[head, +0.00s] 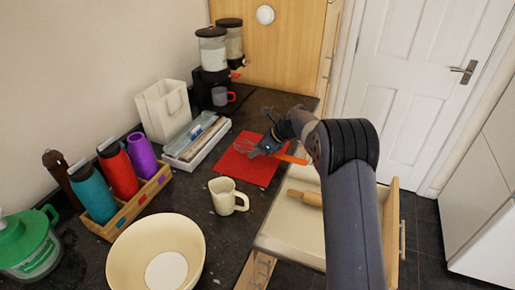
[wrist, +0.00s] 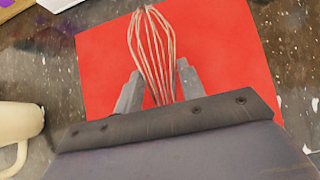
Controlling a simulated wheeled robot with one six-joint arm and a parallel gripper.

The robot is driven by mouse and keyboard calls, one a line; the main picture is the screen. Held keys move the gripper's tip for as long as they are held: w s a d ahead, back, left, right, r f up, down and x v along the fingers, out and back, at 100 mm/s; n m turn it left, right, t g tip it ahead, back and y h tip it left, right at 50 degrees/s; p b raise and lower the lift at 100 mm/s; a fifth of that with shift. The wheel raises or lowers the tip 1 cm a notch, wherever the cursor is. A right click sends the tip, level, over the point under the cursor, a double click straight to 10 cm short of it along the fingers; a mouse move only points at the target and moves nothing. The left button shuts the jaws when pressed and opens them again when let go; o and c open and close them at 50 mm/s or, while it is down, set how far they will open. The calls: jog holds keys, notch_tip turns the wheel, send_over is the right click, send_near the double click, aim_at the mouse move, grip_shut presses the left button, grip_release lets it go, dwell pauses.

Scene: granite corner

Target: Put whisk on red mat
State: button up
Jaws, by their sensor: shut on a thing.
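The whisk (wrist: 150,45) shows its wire loops in the wrist view, between my gripper's fingers; its handle end is hidden behind my gripper there. My gripper (wrist: 158,88) is shut on the whisk and is over the red mat (wrist: 225,50). In the head view, the red mat (head: 255,170) lies flat on the dark counter, and my gripper (head: 262,148) is above its right part. The whisk's wires (head: 245,142) show faintly there, and an orange part (head: 291,158) shows beside my gripper. I cannot tell whether the whisk touches the mat.
A cream mug (head: 224,196) and a large bowl (head: 157,255) stand nearer on the counter. A cutlery tray (head: 197,140) lies left of the mat. An open drawer (head: 290,220) with a rolling pin (head: 306,198) is below the counter's right edge. A bottle crate (head: 128,212) stands left.

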jog(key=shift+f, duration=0.15)
jog(key=o, duration=1)
jog(key=shift+r, duration=0.25)
jog(key=b+v, duration=0.1)
jog(key=v, duration=1.1)
